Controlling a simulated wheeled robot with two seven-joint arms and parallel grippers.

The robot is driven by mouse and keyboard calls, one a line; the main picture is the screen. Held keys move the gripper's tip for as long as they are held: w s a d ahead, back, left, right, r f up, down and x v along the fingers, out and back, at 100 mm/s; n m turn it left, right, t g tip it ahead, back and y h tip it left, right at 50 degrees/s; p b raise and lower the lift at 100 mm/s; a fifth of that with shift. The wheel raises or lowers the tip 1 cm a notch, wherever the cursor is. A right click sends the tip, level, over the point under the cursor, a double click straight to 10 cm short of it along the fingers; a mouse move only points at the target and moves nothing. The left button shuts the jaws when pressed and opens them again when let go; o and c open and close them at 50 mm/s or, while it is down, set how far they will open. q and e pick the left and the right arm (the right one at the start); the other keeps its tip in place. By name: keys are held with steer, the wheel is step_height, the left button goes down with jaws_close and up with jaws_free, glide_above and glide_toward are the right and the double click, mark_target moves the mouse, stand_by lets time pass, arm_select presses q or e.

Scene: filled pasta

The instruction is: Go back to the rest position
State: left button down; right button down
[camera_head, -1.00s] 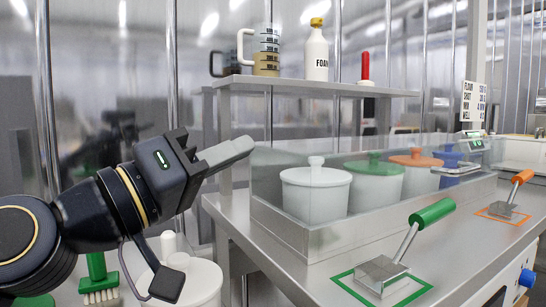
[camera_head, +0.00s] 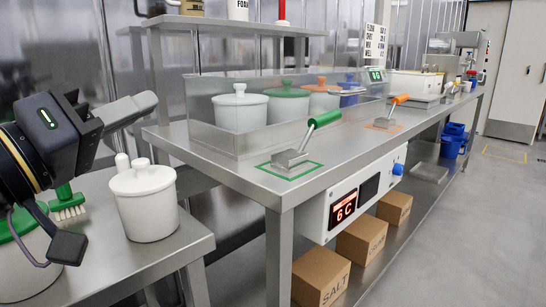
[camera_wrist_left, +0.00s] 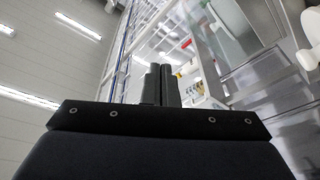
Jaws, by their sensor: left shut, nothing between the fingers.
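My left gripper (camera_head: 146,103) is at the left of the head view, raised above the near side table and pointing right. Its grey fingers are together with nothing between them. The fingers also show shut and empty in the left wrist view (camera_wrist_left: 161,85). A white lidded pot (camera_head: 146,205) stands on the side table below and right of the gripper, apart from it. My right gripper is not in either view.
The steel counter (camera_head: 230,160) holds a clear-fronted bin of lidded pots, a green-handled scoop (camera_head: 309,138) inside a green outline and an orange-handled scoop (camera_head: 392,107). Cardboard boxes (camera_head: 320,274) sit on the lower shelf. Open floor (camera_head: 480,220) lies at the right.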

arm_select(q)
step_height(320, 180, down, 21)
steer(key=a+g+y, duration=0.2)
steer(key=g+y, duration=0.2)
steer(key=g, duration=0.1)
steer(key=s+a+f+g+y, duration=0.25)
steer(key=s+f, duration=0.35)
steer(key=f, duration=0.6)
steer(key=s+a+f+g+y, duration=0.1)
steer(key=s+f+g, duration=0.35)
steer(key=f, duration=0.65)
step_height(320, 180, up, 38)
steer(key=p, duration=3.7)
steer(key=shift+s+d+f+n+p, duration=0.2)
steer(key=shift+s+f+n+p, duration=0.05)
steer(key=shift+n+p, duration=0.15)
steer(key=shift+h, duration=0.25)
